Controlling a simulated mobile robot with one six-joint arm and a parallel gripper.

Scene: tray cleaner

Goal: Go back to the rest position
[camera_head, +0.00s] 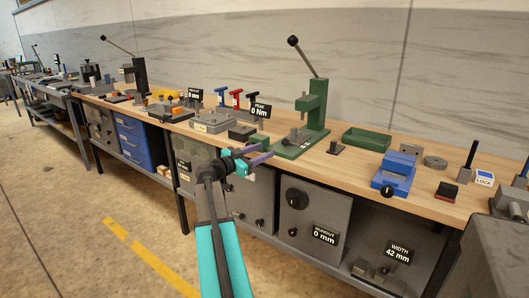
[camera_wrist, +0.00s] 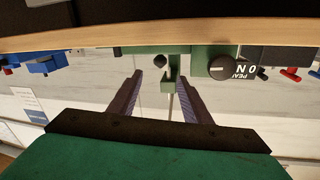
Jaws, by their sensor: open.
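My gripper (camera_head: 268,149) is at the end of my raised teal arm, in front of the workbench (camera_head: 350,172) near its front edge. Its two purple fingers are apart with nothing between them. In the wrist view the gripper (camera_wrist: 160,76) also shows open and empty, and the scene is upside down. The green press (camera_head: 312,105) stands on the bench just beyond the fingertips in the head view. It shows behind the fingers in the wrist view (camera_wrist: 168,62). I cannot tell the exact gap between the fingers and the bench edge.
A green tray (camera_head: 367,139), a blue vise (camera_head: 393,175) and a black-red block (camera_head: 446,191) sit on the bench to the right. Grey blocks (camera_head: 211,122) and small tools are to the left. Grey cabinets (camera_head: 308,215) stand below. The floor (camera_head: 75,230) at left is clear.

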